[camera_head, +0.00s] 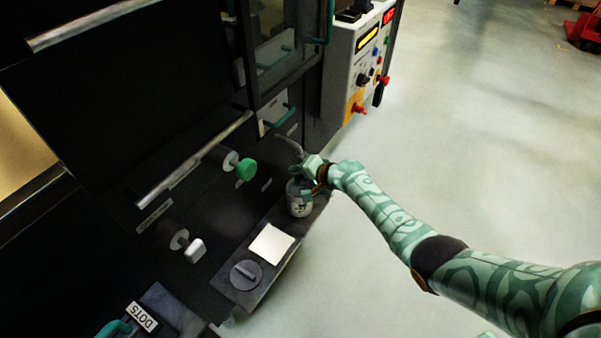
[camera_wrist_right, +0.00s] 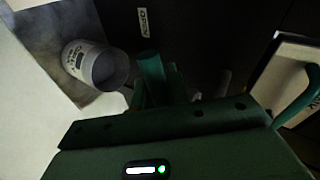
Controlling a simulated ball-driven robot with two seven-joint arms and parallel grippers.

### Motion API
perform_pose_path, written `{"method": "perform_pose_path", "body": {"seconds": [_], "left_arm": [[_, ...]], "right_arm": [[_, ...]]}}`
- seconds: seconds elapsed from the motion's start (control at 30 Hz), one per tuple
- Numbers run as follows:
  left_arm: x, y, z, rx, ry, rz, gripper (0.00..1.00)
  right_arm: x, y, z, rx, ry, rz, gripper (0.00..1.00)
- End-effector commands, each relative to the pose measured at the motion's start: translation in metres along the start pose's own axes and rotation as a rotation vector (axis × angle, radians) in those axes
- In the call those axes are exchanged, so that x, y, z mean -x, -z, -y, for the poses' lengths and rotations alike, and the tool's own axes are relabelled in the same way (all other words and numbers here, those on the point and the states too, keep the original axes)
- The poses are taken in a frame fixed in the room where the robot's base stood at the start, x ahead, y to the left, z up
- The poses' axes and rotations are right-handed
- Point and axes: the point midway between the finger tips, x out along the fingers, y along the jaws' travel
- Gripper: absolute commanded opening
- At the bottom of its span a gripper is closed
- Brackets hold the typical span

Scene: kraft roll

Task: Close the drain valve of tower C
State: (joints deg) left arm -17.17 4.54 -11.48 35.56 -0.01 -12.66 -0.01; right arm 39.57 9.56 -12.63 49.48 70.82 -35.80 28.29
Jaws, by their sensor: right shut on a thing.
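My right gripper (camera_head: 312,170) reaches in from the right to the front of the dark machine. It is shut on the end of a grey lever (camera_head: 289,143), which slants down from the machine front into the fingers. In the right wrist view the green fingers (camera_wrist_right: 154,82) are close together, and what is between them is mostly hidden. A label reading OPEN (camera_wrist_right: 143,22) is on the dark surface beyond them. I cannot read a tower letter. My left gripper is not in view.
A white can (camera_head: 299,199) stands on a narrow ledge just below my right gripper. A white sheet (camera_head: 271,244) and a grey round piece (camera_head: 246,275) are further along the ledge. A green knob (camera_head: 246,169) and a white handle (camera_head: 195,250) stick out.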

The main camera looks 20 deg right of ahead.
Motion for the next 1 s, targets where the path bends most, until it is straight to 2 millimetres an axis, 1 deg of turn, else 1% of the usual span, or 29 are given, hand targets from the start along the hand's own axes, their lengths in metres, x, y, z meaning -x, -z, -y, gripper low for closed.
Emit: {"method": "perform_pose_path", "body": {"seconds": [0.1, 0.33, 0.93, 0.97, 1.0], "left_arm": [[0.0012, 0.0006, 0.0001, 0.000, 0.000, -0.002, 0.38], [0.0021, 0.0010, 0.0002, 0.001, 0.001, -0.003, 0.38], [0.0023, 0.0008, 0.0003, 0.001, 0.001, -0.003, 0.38], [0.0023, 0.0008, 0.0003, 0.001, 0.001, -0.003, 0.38], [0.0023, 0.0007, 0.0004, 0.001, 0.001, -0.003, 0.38]], "right_arm": [[0.0019, -0.0003, 0.0022, -0.058, -0.002, 0.039, 0.00], [0.0039, -0.0006, 0.0052, -0.135, -0.004, 0.089, 0.00], [0.0048, -0.0008, 0.0064, -0.166, -0.004, 0.110, 0.00], [0.0048, -0.0008, 0.0064, -0.166, -0.004, 0.110, 0.22], [0.0048, -0.0008, 0.0064, -0.166, -0.004, 0.110, 0.33]]}}
